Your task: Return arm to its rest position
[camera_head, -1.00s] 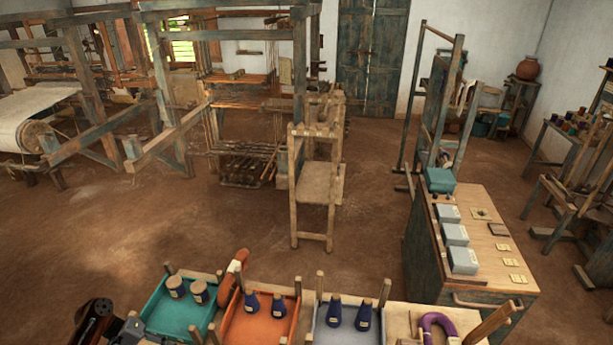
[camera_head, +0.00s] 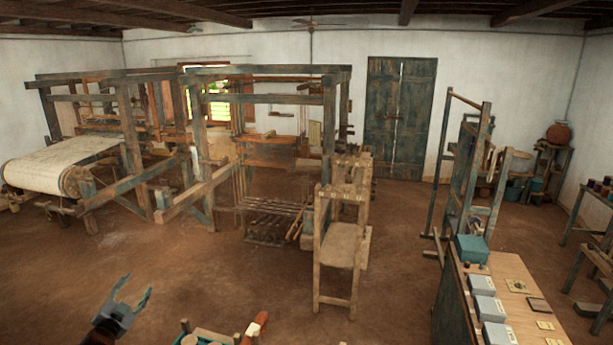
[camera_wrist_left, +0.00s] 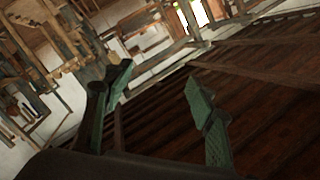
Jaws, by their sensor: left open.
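My left gripper (camera_head: 132,297) is at the lower left of the head view, raised over the bare floor with its fingers spread and pointing up. It is open and holds nothing. In the left wrist view its two green fingers (camera_wrist_left: 160,85) stand wide apart, with only the tilted room and the dark ceiling behind them. My right gripper is not in view.
The wooden handloom (camera_head: 262,75) stands at the back, with a wooden chair (camera_head: 340,245) in front of it. A cabinet (camera_head: 455,285) with grey boxes is at the right. A tray's edge (camera_head: 215,336) shows at the bottom. The floor (camera_head: 230,280) between is clear.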

